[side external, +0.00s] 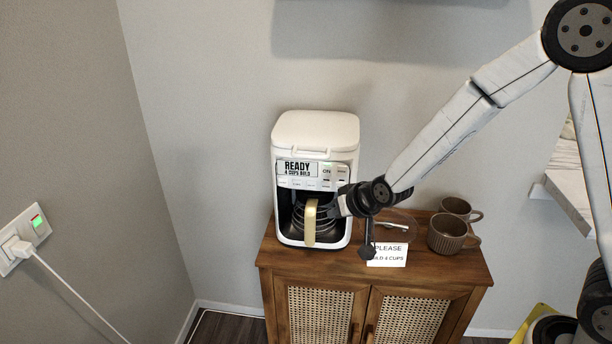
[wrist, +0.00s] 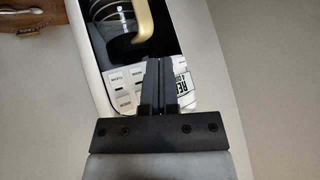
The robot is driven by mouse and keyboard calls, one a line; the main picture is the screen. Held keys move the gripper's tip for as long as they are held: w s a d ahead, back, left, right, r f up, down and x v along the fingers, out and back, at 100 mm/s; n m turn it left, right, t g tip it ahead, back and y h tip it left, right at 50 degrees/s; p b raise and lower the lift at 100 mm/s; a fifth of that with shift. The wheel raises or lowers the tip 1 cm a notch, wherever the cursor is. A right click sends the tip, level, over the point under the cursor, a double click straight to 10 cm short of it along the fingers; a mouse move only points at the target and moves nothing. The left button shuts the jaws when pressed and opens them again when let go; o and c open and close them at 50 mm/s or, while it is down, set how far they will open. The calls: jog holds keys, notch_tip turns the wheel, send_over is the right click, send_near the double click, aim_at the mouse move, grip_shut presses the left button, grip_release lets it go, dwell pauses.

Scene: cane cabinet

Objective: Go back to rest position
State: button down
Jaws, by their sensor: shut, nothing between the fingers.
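My gripper (side external: 336,207) is shut and empty, in front of the right part of the white coffee maker (side external: 316,133) on the cabinet top. The wrist view shows its two black fingers (wrist: 161,65) together, over the button panel (wrist: 125,88), with the machine appearing upside down. Whether they touch the panel I cannot tell. The display (side external: 297,169) reads "READY 4 CUPS BOLD", and a green light shows near the ON button. The glass carafe (wrist: 112,18) with its cream handle (side external: 310,222) sits inside the machine. My wrist hides part of the machine's right edge.
The wooden cabinet (side external: 270,262) has cane doors. A plug with a white cord sits in the wall socket (side external: 22,240) at left. A marble-like surface (side external: 582,190) is at right.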

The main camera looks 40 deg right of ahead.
jog(key=s+d+n+g, duration=0.3)
jog(key=s+g, duration=0.3)
jog(key=s, duration=1.2)
jog(key=shift+s+d+r+h, duration=0.15)
jog(key=shift+d+r+h, duration=0.15)
jog(key=shift+d, duration=0.4)
dwell(0.8)
jog(key=w+a+f+m+t, duration=0.1)
jog(key=w+a+m+t, duration=0.2)
jog(key=w, duration=1.1)
jog(key=w+a+f+m+t, duration=0.2)
jog(key=w+a+m+t, duration=0.2)
jog(key=w+a+t, duration=0.6)
jog(key=shift+w+a+t, duration=0.25)
jog(key=shift+w+t, duration=0.05)
jog(key=shift+w, duration=2)
jog(key=shift+d, duration=0.1)
jog(key=w+d, duration=0.6)
jog(key=shift+w, duration=0.1)
